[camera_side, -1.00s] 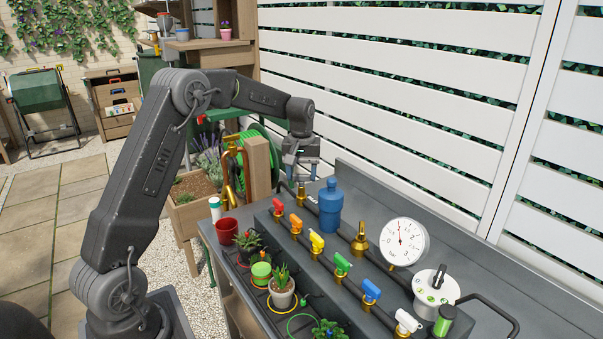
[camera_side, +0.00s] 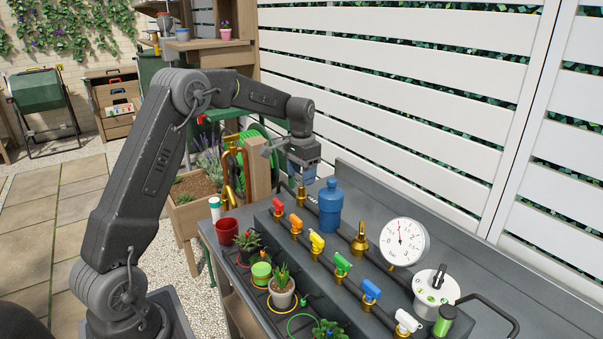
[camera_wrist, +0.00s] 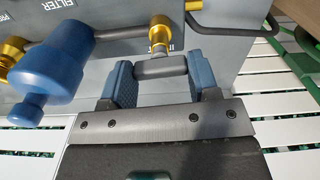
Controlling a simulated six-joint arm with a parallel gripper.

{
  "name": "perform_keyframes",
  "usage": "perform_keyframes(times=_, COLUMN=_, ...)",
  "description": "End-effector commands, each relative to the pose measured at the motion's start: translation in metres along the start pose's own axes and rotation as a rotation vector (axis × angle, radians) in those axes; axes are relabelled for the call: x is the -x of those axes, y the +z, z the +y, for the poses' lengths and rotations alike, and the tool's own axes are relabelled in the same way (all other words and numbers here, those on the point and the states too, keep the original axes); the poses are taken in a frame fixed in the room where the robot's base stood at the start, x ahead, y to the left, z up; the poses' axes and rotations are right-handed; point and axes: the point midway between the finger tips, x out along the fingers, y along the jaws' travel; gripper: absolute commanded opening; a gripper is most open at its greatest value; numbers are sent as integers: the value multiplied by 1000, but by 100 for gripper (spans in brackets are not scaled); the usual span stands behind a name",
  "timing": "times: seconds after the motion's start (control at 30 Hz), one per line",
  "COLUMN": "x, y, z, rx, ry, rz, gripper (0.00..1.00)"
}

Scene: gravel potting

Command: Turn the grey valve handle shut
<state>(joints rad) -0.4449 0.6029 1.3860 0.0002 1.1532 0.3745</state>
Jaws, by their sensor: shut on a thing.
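The grey valve handle (camera_wrist: 162,67) is a short bar in the wrist view, on a brass stem (camera_wrist: 160,33) fixed to a grey pipe. My gripper (camera_wrist: 160,72) is shut on it, with one blue pad at each end of the bar. In the side view my gripper (camera_side: 303,172) points down at the far left end of the bench, behind the blue filter. There the gripper hides the handle, and only some brass shows below it.
The blue filter (camera_side: 330,208) stands close beside my gripper, also in the wrist view (camera_wrist: 52,58). A pressure gauge (camera_side: 403,242) and a row of coloured taps (camera_side: 317,242) line the bench. A wooden post (camera_side: 258,168) with a copper pipe stands left of my gripper. The white fence (camera_side: 430,100) is behind.

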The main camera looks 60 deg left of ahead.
Motion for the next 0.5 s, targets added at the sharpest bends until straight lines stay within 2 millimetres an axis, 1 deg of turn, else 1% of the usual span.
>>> perform_keyframes(times=0.23, x=1, y=0, z=0, rx=-71, ry=0, rz=3, gripper=32)
perform_keyframes(times=0.5, x=1, y=-1, z=0, rx=-88, ry=0, rz=3, gripper=32)
